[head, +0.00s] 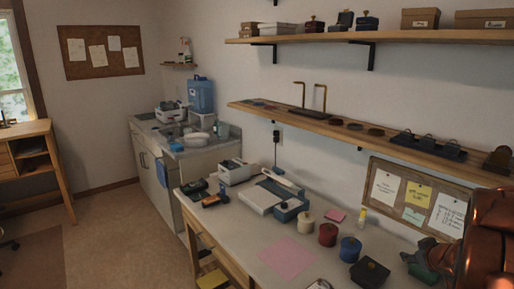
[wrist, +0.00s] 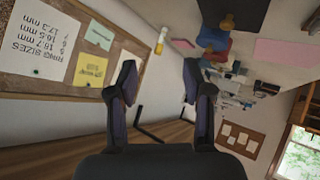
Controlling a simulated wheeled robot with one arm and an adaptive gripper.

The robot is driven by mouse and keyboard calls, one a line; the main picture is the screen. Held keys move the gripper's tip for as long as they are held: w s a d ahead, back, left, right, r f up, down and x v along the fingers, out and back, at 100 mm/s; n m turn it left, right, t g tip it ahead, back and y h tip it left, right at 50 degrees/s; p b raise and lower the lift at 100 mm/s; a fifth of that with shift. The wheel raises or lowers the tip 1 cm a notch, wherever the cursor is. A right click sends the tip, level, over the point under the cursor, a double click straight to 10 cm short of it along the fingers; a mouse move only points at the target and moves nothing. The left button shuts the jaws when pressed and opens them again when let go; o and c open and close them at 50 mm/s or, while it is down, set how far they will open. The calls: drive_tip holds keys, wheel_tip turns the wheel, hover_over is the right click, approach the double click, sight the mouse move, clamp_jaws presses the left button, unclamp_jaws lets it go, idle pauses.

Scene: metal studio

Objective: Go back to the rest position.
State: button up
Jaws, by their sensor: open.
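My gripper (wrist: 158,82) shows in the wrist view with its two dark fingers spread apart and nothing between them. The wrist picture is upside down. Beyond the fingers are the wall, the cork board (wrist: 75,45) and the lower wall shelf (wrist: 160,143). In the head view my copper-coloured arm is at the right edge, over the right end of the worktable (head: 245,237), and it hides part of the cork board (head: 368,205). I cannot make out the fingers in the head view.
Two wall shelves, the lower (head: 300,121) and upper (head: 370,37), jut out above. The floor (head: 115,235) at left is open.

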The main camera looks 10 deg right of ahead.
drive_tip(key=s+a+r+m+g+h, duration=0.3)
drive_tip(key=s+a+r+g, duration=0.15)
drive_tip(key=s+a, duration=0.2)
drive_tip(key=s+a+f+n+g+y, duration=0.1)
drive_tip(key=s+a+g+y, duration=0.4)
drive_tip(key=s+a, duration=1.9)
drive_tip(key=a+g, duration=0.2)
drive_tip(key=a, duration=0.3)
drive_tip(key=shift+s+f+y, duration=0.3)
drive_tip(key=shift+s+y, duration=0.1)
drive_tip(key=shift+d+g, duration=0.1)
drive_tip(key=shift+g, duration=0.15)
